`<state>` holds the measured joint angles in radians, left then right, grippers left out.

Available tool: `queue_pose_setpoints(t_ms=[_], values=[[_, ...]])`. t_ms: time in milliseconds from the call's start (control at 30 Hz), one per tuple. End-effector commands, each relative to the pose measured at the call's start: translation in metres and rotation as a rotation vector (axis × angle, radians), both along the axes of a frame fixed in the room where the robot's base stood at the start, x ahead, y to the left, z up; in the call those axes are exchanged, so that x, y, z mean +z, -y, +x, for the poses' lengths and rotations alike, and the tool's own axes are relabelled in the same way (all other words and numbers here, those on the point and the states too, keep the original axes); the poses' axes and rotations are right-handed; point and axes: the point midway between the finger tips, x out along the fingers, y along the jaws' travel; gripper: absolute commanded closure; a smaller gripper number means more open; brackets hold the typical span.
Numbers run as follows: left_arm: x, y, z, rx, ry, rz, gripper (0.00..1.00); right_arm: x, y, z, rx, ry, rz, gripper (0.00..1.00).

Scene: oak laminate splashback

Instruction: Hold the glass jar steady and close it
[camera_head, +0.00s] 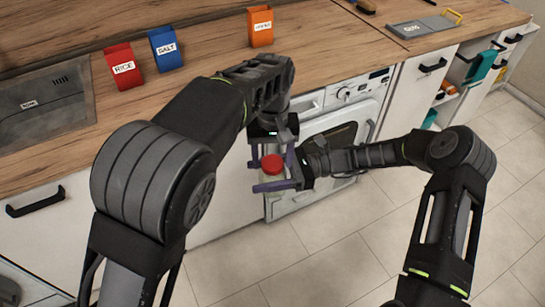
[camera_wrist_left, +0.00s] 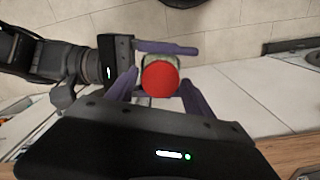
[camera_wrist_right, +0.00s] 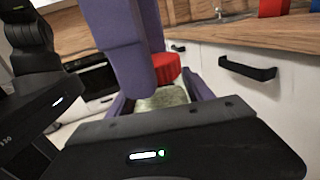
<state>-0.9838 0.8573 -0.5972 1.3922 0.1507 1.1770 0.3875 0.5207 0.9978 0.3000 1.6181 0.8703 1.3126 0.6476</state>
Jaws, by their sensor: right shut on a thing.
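My right gripper (camera_head: 272,182) is shut on the jar from the side. My left gripper (camera_head: 271,155) points down from above. In the left wrist view its purple fingers stand on either side of the red lid (camera_wrist_left: 160,78) and look apart from it. A left finger partly hides the lid in the right wrist view.
On the wooden counter (camera_head: 210,85) stand a red RICE box (camera_head: 122,67), a blue SALT box (camera_head: 165,50) and an orange box (camera_head: 261,27). The tiled floor (camera_head: 330,260) is open.

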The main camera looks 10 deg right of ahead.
Motion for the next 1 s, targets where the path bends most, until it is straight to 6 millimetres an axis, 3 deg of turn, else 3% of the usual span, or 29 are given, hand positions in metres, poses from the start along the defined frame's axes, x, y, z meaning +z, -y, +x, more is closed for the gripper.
queue_pose_setpoints(t_ms=[167, 533, 1000], values=[[0.000, 0.000, 0.000, 0.000, 0.000, 0.000, 0.25, 0.001, 0.000, 0.000, 0.000, 0.001, 0.002, 1.00], [0.006, 0.000, 0.000, 0.000, 0.001, -0.001, 0.25, 0.001, 0.000, 0.000, 0.000, 0.001, 0.002, 1.00], [0.069, 0.000, 0.001, 0.000, 0.002, -0.001, 0.25, 0.001, 0.000, 0.000, 0.000, 0.001, 0.002, 1.00]])
